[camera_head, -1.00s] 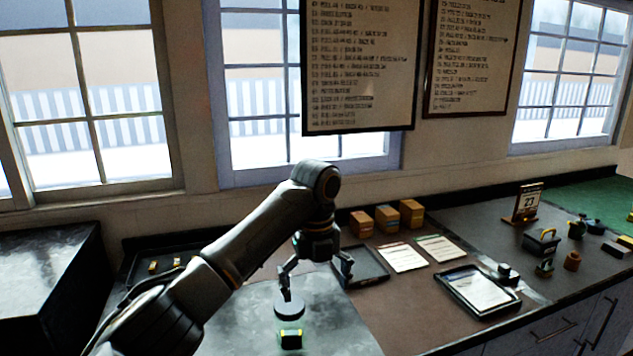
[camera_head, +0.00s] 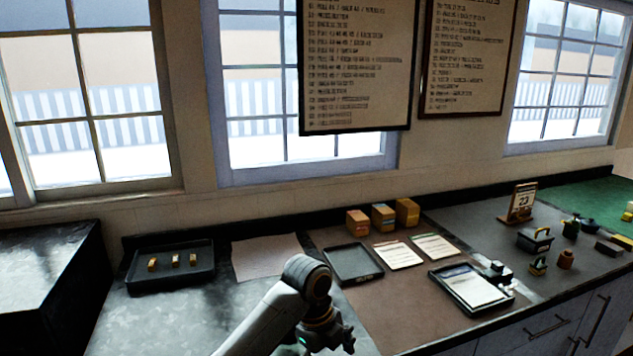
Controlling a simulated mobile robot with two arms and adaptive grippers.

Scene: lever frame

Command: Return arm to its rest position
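My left arm comes in from the bottom, left of centre, and its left gripper (camera_head: 325,343) hangs low at the bottom edge, over the front of the counter. Its fingers look spread apart, with the tips partly cut off by the frame edge, and I see nothing held between them. A small green glow shows beside the left finger. My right gripper is not in view.
A dark tray (camera_head: 137,278) with 3 small yellow blocks stands on the grey counter at left. The grey surface left of the arm is clear.

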